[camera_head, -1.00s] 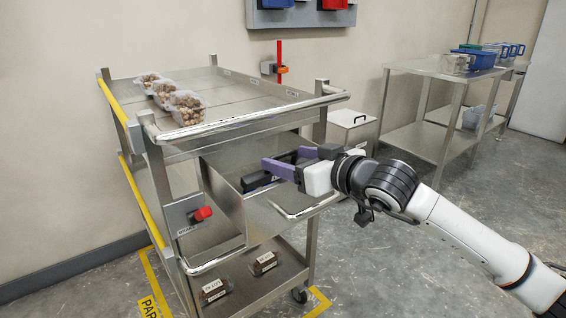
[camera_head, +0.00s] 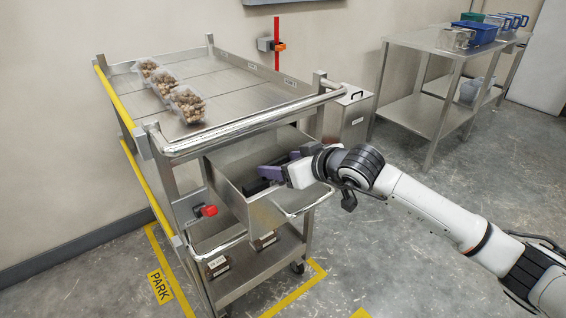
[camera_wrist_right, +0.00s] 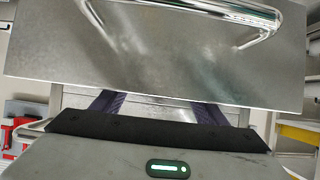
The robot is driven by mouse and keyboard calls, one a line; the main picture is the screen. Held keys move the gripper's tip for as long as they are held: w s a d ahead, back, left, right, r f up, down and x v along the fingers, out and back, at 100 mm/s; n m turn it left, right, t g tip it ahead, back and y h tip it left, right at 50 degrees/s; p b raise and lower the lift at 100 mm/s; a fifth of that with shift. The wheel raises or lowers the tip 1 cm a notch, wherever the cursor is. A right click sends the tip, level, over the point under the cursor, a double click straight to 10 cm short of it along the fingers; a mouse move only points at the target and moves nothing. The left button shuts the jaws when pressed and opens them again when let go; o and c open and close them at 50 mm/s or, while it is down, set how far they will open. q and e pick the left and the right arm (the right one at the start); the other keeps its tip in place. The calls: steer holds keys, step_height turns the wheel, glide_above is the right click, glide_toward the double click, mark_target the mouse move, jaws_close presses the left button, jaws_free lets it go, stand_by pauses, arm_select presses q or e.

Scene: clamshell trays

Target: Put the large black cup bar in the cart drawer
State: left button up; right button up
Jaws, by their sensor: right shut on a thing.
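The large black cup bar (camera_head: 256,187) is a dark piece, mostly hidden, inside the open cart drawer (camera_head: 268,216). My right gripper (camera_head: 268,174), with purple fingers, reaches into the drawer over its front edge and is shut on the bar. I cannot tell whether the bar touches the drawer floor. In the right wrist view the drawer front (camera_wrist_right: 150,55) with its bar handle fills the top, and the purple fingers (camera_wrist_right: 207,114) run in behind it. Their tips and the bar are hidden there. My left gripper is out of view.
The steel cart (camera_head: 215,88) carries several clear clamshells (camera_head: 187,105) of brown items on top. A red knob (camera_head: 208,210) sits beside the drawer. Dark labelled boxes (camera_head: 218,267) lie on the lower shelf. A steel table (camera_head: 420,55) with bins stands at back right.

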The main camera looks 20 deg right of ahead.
steer(key=shift+r, duration=0.1)
steer(key=o, duration=1.7)
steer(key=shift+s, duration=0.1)
steer(key=v, duration=1.1)
steer(key=shift+s+d+r+b, duration=0.1)
steer(key=shift+s+b, duration=0.2)
steer(key=shift+s, duration=0.1)
